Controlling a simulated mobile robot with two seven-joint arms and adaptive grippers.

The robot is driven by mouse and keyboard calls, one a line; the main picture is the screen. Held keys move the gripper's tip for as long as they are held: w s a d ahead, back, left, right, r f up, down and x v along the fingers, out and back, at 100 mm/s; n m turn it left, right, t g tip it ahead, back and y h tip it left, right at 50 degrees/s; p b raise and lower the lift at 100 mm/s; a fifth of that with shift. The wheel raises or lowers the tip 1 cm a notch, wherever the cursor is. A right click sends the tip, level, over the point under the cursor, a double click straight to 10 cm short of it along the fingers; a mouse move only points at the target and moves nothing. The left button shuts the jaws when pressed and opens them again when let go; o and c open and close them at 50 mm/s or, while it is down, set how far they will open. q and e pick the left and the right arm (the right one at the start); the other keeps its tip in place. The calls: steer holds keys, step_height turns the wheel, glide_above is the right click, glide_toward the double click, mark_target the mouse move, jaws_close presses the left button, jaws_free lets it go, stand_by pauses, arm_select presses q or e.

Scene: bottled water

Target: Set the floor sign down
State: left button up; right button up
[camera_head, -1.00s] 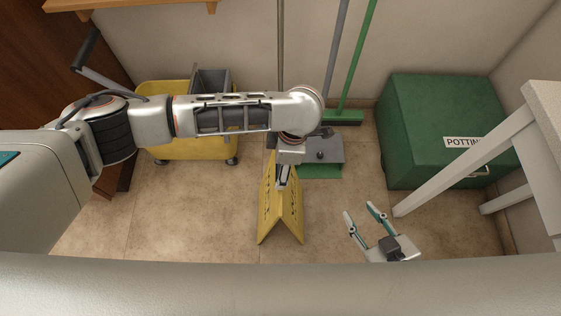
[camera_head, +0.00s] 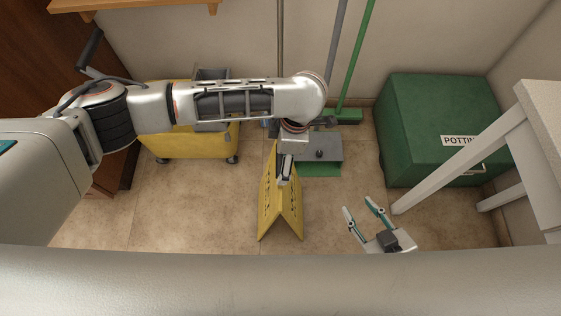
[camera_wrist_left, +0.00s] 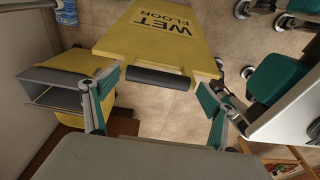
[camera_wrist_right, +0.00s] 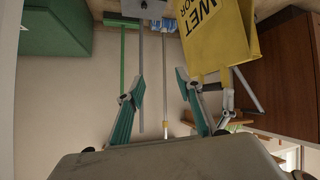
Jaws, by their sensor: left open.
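The yellow floor sign (camera_head: 267,209) is spread in an A-shape over the tiled floor, upright in the head view. Whether its feet touch the floor is hard to tell. My left gripper (camera_head: 285,170) is at the sign's top. In the left wrist view its fingers (camera_wrist_left: 157,95) are apart, on either side of the sign's dark handle (camera_wrist_left: 160,79), with the "WET FLOOR" panel (camera_wrist_left: 150,25) beyond. My right gripper (camera_head: 357,205) is open and empty, to the right of the sign. The right wrist view shows the sign (camera_wrist_right: 222,45) beyond its spread fingers (camera_wrist_right: 158,78).
A yellow mop bucket (camera_head: 190,146) stands at the back left. A grey dustpan (camera_head: 325,149) and a green broom (camera_head: 345,115) are behind the sign. A green potting box (camera_head: 420,120) and a white table (camera_head: 545,150) stand at the right. Floor left of the sign is clear.

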arm_select(q)
step_height(320, 180, up, 8)
steer(key=d+p, duration=0.1)
steer(key=p, duration=0.1)
steer(key=shift+d+r, duration=0.15)
steer(key=shift+r, duration=0.05)
